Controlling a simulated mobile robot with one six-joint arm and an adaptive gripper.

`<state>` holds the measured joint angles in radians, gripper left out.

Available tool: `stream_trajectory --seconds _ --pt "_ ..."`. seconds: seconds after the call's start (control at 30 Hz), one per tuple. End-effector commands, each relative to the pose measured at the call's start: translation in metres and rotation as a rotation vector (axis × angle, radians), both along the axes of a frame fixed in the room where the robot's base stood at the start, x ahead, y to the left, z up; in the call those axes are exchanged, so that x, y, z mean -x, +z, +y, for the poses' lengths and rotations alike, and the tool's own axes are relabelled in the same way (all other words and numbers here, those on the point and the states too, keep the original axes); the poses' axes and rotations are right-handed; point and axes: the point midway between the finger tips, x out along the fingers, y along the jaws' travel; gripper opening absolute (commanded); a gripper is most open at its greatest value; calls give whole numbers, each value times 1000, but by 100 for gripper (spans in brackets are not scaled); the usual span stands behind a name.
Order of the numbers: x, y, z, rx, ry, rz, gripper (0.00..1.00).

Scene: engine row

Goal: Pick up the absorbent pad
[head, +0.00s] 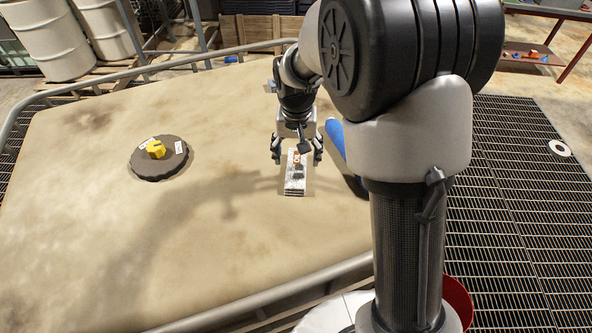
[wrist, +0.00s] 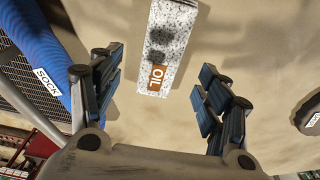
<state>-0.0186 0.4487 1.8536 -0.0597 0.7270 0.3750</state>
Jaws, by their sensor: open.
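The absorbent pad (head: 295,186) is a white-grey speckled strip with dark stains and an orange "OIL" label. It lies flat on the tan surface (head: 110,240), near its right side. My gripper (head: 297,155) is open and points down over the label end of the pad. In the wrist view, the pad (wrist: 168,40) runs from the top edge down to between the spread fingers of my gripper (wrist: 158,88). No finger is seen closed on it; the height of the fingertips above the surface is hard to tell.
A blue roll labelled "SOCK" (wrist: 38,50) lies close to the right of the gripper, partly hidden by my arm in the head view. A dark round disc (head: 145,168) with a yellow piece (head: 156,149) lies left. A metal rail (head: 190,62) borders the surface. The left front is clear.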

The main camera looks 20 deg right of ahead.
Motion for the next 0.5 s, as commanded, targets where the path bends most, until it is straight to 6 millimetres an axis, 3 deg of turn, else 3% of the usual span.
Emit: stream_trajectory --seconds 0.17,0.5 --pt "-1 -11 0 0 0 1 70" --pt "-5 -56 1 0 0 1 70"
